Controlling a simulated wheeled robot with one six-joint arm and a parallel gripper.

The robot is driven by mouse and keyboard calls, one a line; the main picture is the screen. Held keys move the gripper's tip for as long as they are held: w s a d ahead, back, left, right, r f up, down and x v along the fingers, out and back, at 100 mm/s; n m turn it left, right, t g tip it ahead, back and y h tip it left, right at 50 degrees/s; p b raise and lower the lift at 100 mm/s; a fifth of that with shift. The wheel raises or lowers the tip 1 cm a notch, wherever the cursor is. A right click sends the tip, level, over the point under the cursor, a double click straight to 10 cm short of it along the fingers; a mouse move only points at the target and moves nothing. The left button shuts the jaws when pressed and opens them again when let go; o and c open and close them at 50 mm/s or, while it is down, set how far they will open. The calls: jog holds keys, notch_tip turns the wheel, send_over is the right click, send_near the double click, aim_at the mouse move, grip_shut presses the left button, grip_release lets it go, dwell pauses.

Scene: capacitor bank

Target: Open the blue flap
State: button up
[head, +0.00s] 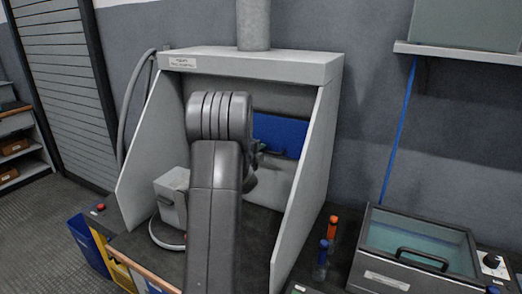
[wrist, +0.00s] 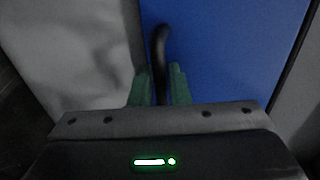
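The blue flap (head: 284,133) is a flat panel on the back wall inside the grey hood. My arm hides its left part in the head view. In the wrist view the blue flap (wrist: 235,50) fills the upper right, with a dark curved handle (wrist: 158,48) near its left edge. My gripper (wrist: 159,82) has its green fingers on both sides of this handle, close against it with no clear gap. In the head view my gripper (head: 257,158) is mostly hidden behind my arm. The flap looks flat against the wall; I cannot tell whether it is slightly ajar.
The hood's side panel (head: 308,160) stands close to the right of my arm. A light grey box-like device (head: 172,195) sits on the hood floor at left. Red and blue capped tubes (head: 326,245) and a lidded bath (head: 415,250) stand outside on the right.

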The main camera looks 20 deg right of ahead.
jog(key=shift+w+d, duration=0.15)
grip_shut()
jog(key=shift+r+p, duration=0.15)
jog(key=shift+p, duration=0.25)
